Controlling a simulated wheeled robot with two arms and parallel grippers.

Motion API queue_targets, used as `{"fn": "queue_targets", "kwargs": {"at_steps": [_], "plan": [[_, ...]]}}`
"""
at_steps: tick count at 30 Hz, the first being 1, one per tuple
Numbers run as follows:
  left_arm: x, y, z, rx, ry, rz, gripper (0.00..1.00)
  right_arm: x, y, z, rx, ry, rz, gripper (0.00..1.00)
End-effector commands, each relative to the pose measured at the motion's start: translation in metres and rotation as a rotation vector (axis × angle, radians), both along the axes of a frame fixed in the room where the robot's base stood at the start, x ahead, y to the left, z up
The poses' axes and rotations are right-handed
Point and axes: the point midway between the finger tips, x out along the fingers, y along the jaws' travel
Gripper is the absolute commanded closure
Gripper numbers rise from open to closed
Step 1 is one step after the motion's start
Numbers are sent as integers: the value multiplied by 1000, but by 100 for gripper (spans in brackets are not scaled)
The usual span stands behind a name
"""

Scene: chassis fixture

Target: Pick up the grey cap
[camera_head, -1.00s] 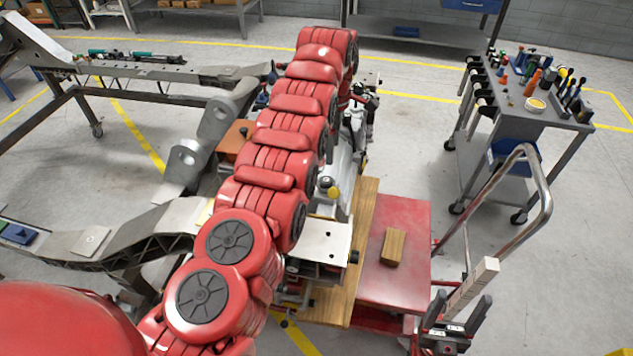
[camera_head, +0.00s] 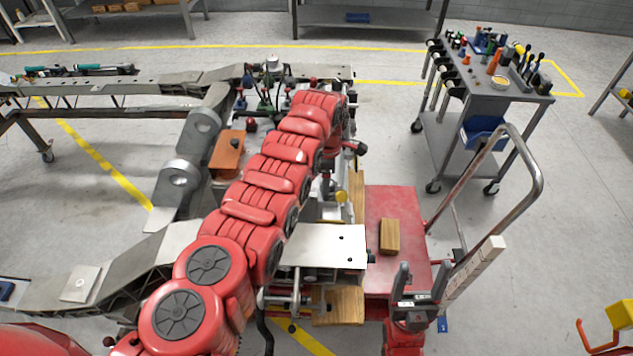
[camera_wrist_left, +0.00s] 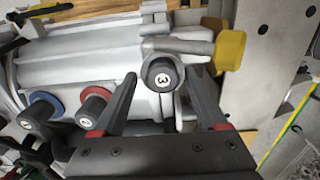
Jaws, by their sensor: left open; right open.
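In the left wrist view, a dark grey cap (camera_wrist_left: 163,76) marked 3 sits on a light grey metal housing (camera_wrist_left: 100,62). My left gripper (camera_wrist_left: 168,88) is open, its two dark fingers reaching toward either side of this cap. I cannot tell whether they touch it. Two similar dark caps stand to the left, one with a blue ring (camera_wrist_left: 40,112) and one with a red ring (camera_wrist_left: 95,104). In the head view my left arm hides the left gripper and the numbered caps. My right gripper (camera_head: 421,284) is open and empty at lower right.
A yellow cap (camera_wrist_left: 230,50) sits right of the grey one. A red platform (camera_head: 395,208) carries a wooden block (camera_head: 390,237). A tool cart (camera_head: 487,95) stands at upper right. A grey chassis frame (camera_head: 190,130) extends along the left.

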Motion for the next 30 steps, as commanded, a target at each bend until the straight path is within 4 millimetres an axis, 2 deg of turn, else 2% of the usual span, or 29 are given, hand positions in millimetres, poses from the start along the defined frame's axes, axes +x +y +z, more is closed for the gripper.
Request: {"fn": "queue_targets", "kwargs": {"at_steps": [5, 17, 30], "plan": [[0, -1, 0, 0, 0, -1, 27, 0, 0, 0, 0, 0, 0, 32], [0, 0, 0, 1, 1, 0, 99, 0, 0, 0, 0, 0, 0, 32], [0, 0, 0, 1, 2, 0, 100, 0, 0, 0, 0, 0, 0, 32]]}}
